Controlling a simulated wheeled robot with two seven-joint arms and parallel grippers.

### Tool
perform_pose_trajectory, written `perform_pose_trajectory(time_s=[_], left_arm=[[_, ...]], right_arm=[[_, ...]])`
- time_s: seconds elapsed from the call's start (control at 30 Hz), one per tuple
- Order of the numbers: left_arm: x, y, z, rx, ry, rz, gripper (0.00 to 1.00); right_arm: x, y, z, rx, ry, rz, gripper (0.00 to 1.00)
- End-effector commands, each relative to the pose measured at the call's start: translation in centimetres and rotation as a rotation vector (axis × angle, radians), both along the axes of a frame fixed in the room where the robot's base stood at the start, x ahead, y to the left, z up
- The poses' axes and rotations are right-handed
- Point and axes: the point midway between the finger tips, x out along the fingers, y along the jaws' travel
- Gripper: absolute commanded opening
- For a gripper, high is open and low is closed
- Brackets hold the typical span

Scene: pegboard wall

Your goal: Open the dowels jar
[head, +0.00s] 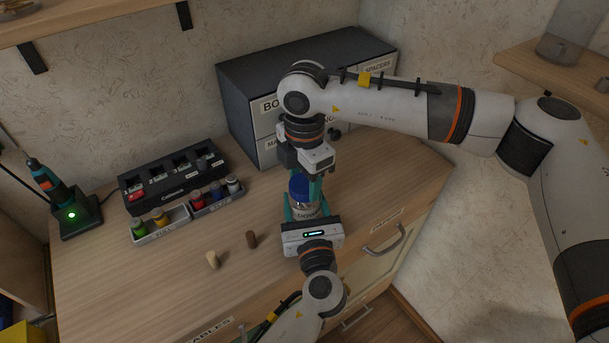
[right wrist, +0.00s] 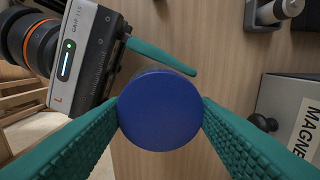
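The dowels jar (head: 308,212) stands upright on the wooden counter, its label partly covered. Its blue lid (head: 299,187) is on top and fills the middle of the right wrist view (right wrist: 160,110). My left gripper (head: 306,205) comes in from the front, with its teal fingers on either side of the jar body, seemingly closed on it. In the right wrist view only one left finger shows clearly. My right gripper (right wrist: 160,105) is above the jar, with its teal fingers against opposite sides of the lid. No gap shows between lid and fingers.
A grey drawer cabinet (head: 240,97) stands behind the jar. A battery charger (head: 172,178) and bins of batteries (head: 161,223) are to the left, with a tool on a lit dock (head: 72,215). The left front counter is clear.

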Motion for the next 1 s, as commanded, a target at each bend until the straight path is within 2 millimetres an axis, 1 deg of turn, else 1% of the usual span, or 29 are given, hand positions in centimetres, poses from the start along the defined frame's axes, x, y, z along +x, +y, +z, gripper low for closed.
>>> perform_pose_trajectory(time_s=[0.03, 0.1, 0.23, 0.33, 0.47, 1.0], left_arm=[[-0.02, 0.01, -0.12, 0.001, 0.002, 0.000, 0.00], [-0.02, 0.01, -0.12, 0.001, 0.002, 0.000, 0.00], [-0.02, 0.02, -0.13, 0.000, 0.003, 0.000, 0.00], [-0.02, 0.02, -0.14, 0.000, 0.003, 0.000, 0.00], [-0.02, 0.02, -0.14, 0.000, 0.003, 0.000, 0.00], [-0.03, 0.04, -0.17, 0.000, 0.003, 0.001, 0.00]], right_arm=[[0.01, -0.01, 0.00, 0.000, 0.000, 0.000, 0.33], [0.01, -0.01, 0.01, 0.000, 0.000, 0.000, 0.25], [0.00, 0.00, 0.01, 0.000, 0.000, 0.038, 0.25], [0.00, 0.00, 0.03, 0.000, 0.000, 0.174, 0.25], [0.01, 0.01, 0.06, 0.000, 0.000, 0.465, 0.25], [0.01, 0.03, 0.12, -0.001, 0.000, 1.751, 0.25]])
